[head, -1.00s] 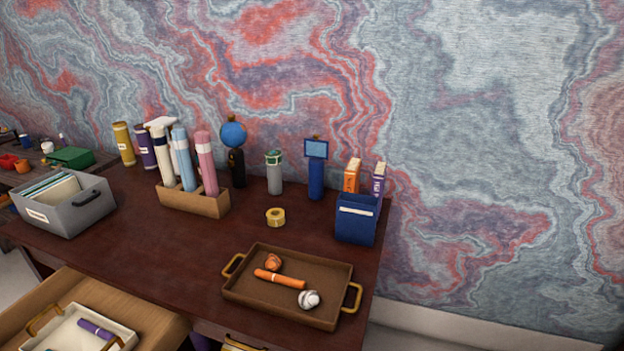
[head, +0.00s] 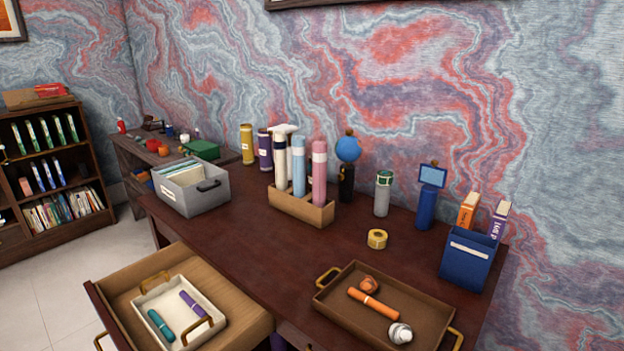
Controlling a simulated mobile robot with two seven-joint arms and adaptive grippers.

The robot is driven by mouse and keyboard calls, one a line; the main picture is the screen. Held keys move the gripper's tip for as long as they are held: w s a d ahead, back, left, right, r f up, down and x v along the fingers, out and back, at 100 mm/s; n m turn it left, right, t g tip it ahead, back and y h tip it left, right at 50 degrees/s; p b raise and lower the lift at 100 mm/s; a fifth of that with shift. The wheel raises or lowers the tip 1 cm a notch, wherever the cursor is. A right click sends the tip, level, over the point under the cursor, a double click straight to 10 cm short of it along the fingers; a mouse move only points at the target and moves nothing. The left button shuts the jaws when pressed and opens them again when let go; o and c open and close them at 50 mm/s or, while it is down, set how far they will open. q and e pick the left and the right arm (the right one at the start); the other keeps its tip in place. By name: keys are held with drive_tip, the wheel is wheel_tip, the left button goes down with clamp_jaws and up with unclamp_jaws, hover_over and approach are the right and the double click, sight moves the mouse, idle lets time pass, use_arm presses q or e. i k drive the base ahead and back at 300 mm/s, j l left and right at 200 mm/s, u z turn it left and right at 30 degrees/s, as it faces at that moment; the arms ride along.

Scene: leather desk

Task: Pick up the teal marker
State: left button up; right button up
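The teal marker (head: 160,325) lies in a white tray (head: 217,321) with brass handles. A purple marker (head: 194,304) lies beside it, to its right, in the same tray. The white tray sits inside an open wooden drawer (head: 246,315) at the front left of the desk. Neither of my grippers is in view.
A brown tray (head: 433,311) on the desk (head: 262,254) holds an orange marker (head: 374,304) and small items. A grey file box (head: 190,194), a wooden holder (head: 302,209) and a navy bin (head: 467,260) stand behind. Open floor (head: 50,290) lies left of the drawer.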

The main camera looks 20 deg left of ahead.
sight(170, 337)
drive_tip(key=u, duration=1.65)
